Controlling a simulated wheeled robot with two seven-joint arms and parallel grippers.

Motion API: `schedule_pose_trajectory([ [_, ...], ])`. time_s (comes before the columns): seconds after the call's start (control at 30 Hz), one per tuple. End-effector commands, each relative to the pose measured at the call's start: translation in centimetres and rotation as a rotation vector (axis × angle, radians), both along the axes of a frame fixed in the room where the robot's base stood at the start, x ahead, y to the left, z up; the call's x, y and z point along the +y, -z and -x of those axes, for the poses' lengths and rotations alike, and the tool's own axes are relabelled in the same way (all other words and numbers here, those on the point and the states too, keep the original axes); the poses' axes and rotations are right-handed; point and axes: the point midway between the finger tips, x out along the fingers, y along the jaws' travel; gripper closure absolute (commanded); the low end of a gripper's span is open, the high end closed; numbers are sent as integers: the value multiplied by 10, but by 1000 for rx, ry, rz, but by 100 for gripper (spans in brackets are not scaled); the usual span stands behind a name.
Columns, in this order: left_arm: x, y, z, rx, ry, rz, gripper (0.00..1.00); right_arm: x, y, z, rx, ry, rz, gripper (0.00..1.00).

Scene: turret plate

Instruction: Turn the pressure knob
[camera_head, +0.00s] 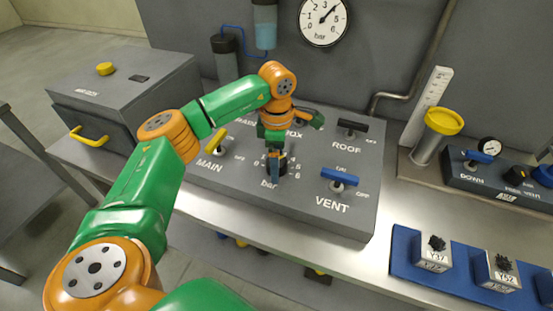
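The pressure knob (283,168) is a dark round knob on the grey control panel, above the printed word "bar" and inside a number scale. My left gripper (274,168) points down onto it, and a finger stands in front of the knob and hides much of it. Whether the fingers grip the knob or only stand around it, I cannot tell. The round pressure gauge (323,20) on the back wall has its needle to the upper right, past 3. My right gripper is not in view.
A blue-handled VENT lever (339,176), a black ROOF lever (352,126) and a yellow MAIN lever (216,141) stand close around the knob. A blue tray (402,243) with labelled blocks is at the lower right. A yellow-topped post (443,122) stands right of the panel.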

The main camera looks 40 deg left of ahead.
Motion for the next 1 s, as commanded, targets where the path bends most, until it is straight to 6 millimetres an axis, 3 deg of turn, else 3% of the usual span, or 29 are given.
schedule_pose_trajectory([
  [0.27,0,-3,0,-1,-1,0,6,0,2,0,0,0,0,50],
  [0.5,-1,-50,-1,-4,1,0,6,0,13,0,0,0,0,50],
  [0.63,-1,-67,-1,-1,0,0,6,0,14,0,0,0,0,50],
  [1.0,0,-71,0,1,0,0,6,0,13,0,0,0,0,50],
])
